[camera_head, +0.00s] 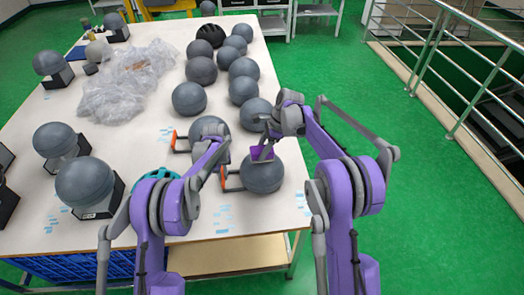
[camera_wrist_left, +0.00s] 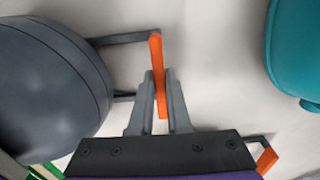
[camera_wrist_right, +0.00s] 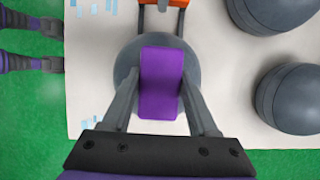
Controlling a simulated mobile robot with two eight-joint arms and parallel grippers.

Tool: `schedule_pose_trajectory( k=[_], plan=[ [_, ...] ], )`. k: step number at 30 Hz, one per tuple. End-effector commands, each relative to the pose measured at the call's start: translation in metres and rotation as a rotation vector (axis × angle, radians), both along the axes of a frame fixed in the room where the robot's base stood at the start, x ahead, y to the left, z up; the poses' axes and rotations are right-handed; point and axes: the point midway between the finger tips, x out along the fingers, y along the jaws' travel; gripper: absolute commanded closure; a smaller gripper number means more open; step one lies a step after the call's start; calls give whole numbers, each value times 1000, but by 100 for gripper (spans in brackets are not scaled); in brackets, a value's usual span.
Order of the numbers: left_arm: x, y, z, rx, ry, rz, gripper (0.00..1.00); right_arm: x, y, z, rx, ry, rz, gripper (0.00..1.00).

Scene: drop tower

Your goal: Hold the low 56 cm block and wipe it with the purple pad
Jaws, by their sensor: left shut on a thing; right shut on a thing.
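The low grey rounded block (camera_head: 264,176) stands near the table's front right corner, with an orange-barred handle (camera_head: 223,179) on its left side. In the left wrist view the block (camera_wrist_left: 45,90) is at the left, and my left gripper (camera_wrist_left: 160,90) is shut on the orange bar (camera_wrist_left: 156,55). My right gripper (camera_head: 262,150) is shut on the purple pad (camera_head: 257,153). In the right wrist view the pad (camera_wrist_right: 160,80) covers the middle of the block (camera_wrist_right: 126,66). I cannot tell whether pad and block touch.
A similar grey block (camera_head: 209,129) with an orange handle is just behind. More grey balls (camera_head: 189,98) stand farther back. A teal helmet (camera_wrist_left: 298,45) is close to my left gripper. Clear plastic bags (camera_head: 125,85) lie at mid-table. A railing (camera_head: 440,60) is at the right.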

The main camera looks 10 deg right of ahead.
Motion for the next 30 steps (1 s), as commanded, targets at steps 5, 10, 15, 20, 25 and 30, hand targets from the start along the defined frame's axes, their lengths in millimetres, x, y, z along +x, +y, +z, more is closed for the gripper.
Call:
schedule_pose_trajectory(
  k=[5, 10, 15, 20, 25, 30],
  plan=[
    [0, -1, 0, -1, 1, -1, 100, 11, 0, 1, 0, 0, 0, 85],
    [0, -1, 0, -1, 0, -1, 100, 16, 0, 1, 1, -1, 0, 85],
    [0, -1, 0, -1, 0, -1, 100, 27, 0, -1, 1, -1, 0, 85],
    [0, -1, 0, -1, 0, -1, 100, 32, 0, -2, 0, -1, 0, 85],
    [0, -1, 0, -1, 0, -1, 100, 31, 0, -2, 0, -1, 0, 85],
    [0, -1, 0, -1, 0, -1, 100, 31, 0, 7, 0, -1, 0, 85]
  ],
)
